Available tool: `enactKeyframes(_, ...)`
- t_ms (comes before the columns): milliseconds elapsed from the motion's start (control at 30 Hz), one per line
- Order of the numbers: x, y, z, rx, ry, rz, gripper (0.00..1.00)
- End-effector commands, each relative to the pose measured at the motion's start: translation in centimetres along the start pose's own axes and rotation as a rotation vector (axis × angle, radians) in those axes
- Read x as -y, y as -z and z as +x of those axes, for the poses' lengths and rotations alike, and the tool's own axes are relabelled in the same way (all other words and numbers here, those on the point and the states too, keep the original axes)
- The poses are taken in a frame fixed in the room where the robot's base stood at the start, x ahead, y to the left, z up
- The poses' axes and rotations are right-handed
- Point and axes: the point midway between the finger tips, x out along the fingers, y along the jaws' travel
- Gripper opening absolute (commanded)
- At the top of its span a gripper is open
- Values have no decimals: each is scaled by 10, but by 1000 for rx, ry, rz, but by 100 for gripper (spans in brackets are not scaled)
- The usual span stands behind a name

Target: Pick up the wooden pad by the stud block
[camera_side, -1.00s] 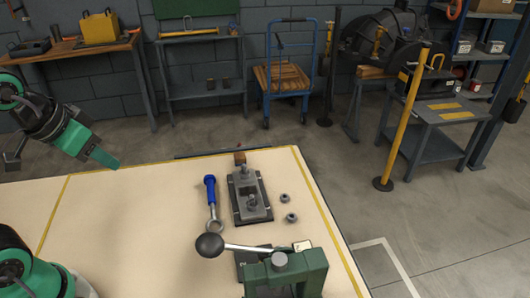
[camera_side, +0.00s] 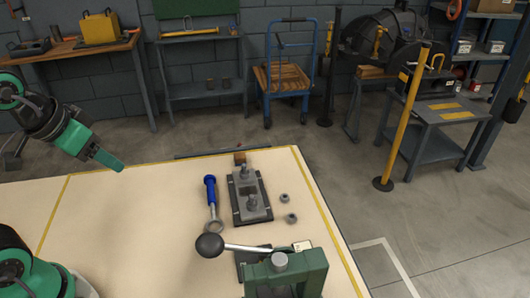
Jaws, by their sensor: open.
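The wooden pad (camera_side: 240,158) is a small brown block near the table's far edge. It sits just behind the stud block (camera_side: 253,210), a grey block with two upright studs on a dark plate. I cannot tell whether the pad touches the block. My gripper (camera_side: 108,160) is open and empty, held above the far left of the table, well left of the pad. A green finger shows, pointing down and right; the other finger is not clear.
A blue-handled eye tool (camera_side: 210,195) lies left of the stud block. Two nuts (camera_side: 291,217) lie to its right. A green clamp press (camera_side: 285,272) with a black-knobbed lever (camera_side: 210,246) stands in front.

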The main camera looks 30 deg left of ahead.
Motion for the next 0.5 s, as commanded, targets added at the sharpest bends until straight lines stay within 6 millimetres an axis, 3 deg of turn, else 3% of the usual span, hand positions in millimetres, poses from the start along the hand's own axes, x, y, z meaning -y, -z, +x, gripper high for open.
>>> enactKeyframes(267, 0, 19, 0, 24, -1, 34, 58)
enactKeyframes(500, -1, 60, 4, 72, -6, 108, 58)
